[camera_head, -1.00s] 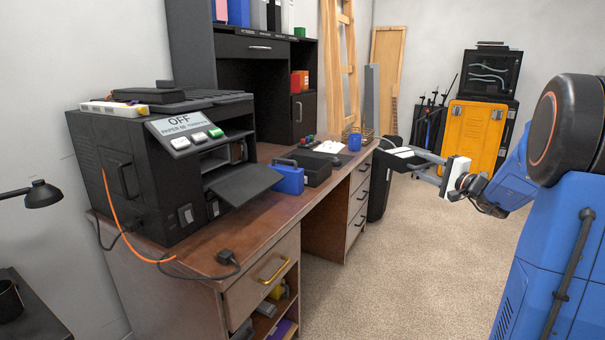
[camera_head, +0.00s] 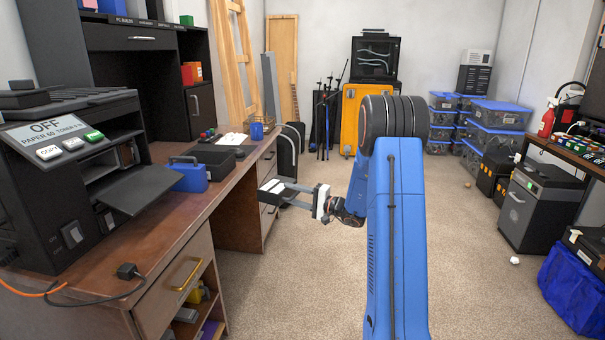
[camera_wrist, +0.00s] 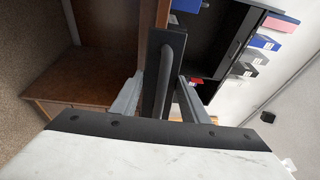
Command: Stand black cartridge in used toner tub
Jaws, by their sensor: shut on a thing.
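My gripper (camera_head: 279,194) is shut on the black cartridge (camera_wrist: 157,62), a long dark block with a raised bar along its face. In the wrist view the cartridge sits between the two grey fingers and points away from the palm. In the head view the cartridge (camera_head: 271,198) is small and held in the air beside the desk, above floor level. I cannot tell for sure which container is the used toner tub; no label for it is readable.
The wooden desk (camera_head: 150,222) at left bears the printer (camera_head: 95,150), a blue box with a handle (camera_head: 188,174) and a black tray (camera_head: 214,158). At right are a blue bin (camera_head: 570,285) and a grey cabinet (camera_head: 528,210). The carpet (camera_head: 455,250) between is mostly clear.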

